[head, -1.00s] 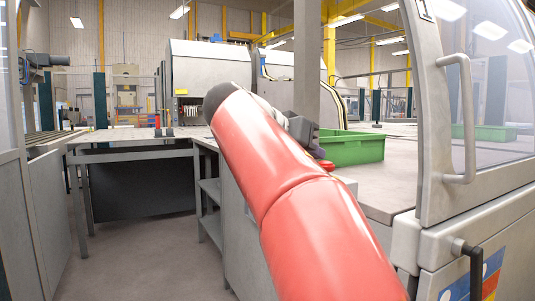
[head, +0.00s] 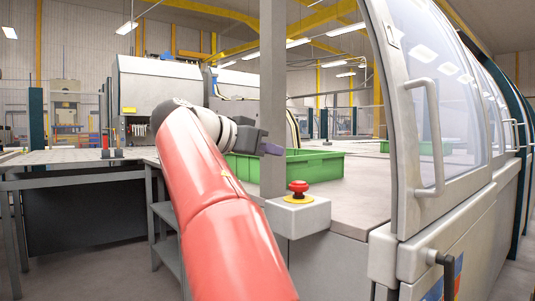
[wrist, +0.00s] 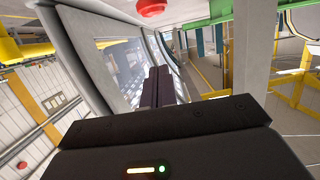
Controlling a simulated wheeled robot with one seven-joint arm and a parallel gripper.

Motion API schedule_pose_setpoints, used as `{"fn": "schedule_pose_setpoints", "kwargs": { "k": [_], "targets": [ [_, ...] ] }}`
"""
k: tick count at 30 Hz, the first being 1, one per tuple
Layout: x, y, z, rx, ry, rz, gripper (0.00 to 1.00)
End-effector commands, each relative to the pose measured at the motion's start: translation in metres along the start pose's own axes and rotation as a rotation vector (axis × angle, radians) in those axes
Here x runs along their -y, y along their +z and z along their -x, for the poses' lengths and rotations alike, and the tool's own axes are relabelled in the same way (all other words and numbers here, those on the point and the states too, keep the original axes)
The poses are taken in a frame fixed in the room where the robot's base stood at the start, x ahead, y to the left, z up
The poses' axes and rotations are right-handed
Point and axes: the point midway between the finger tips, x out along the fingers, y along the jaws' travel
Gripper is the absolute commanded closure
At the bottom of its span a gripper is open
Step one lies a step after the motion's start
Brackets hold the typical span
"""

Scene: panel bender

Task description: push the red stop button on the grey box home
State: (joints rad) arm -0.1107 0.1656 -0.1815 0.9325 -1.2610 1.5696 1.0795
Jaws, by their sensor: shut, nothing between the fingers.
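The red stop button (head: 298,187) stands on a yellow ring on top of the grey box (head: 312,217) in the head view. The box is at the front corner of the machine table, by a grey post. In the wrist view the button (wrist: 151,7) shows at the top edge, partly cut off. My gripper (head: 275,150) is above and left of the button in the head picture, apart from it, in front of the green bin. Its dark fingers (wrist: 159,84) are together and empty in the wrist view.
A green bin (head: 325,166) sits on the table behind the box. The grey post (head: 273,100) rises right beside the box. A machine door with a handle (head: 433,140) stands to the right. Open floor shows at the lower left.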

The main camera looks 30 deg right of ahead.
Motion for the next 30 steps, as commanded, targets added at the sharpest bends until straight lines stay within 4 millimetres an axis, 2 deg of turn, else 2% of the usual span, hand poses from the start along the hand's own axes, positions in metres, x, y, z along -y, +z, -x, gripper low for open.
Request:
{"fn": "schedule_pose_setpoints", "kwargs": {
  "k": [3,9,12,16,21,30],
  "targets": [
    [-0.001,0.000,-0.028,0.001,0.005,0.001,1.00],
    [-0.001,-0.001,-0.070,0.001,0.004,0.001,1.00],
    [0.000,0.019,-0.072,0.002,-0.001,0.003,1.00],
    [0.000,0.033,-0.075,0.002,-0.002,0.003,1.00],
    [0.000,0.039,-0.077,0.000,-0.002,0.001,1.00],
    [0.000,0.039,-0.076,0.000,-0.002,0.000,1.00]
  ]
}}
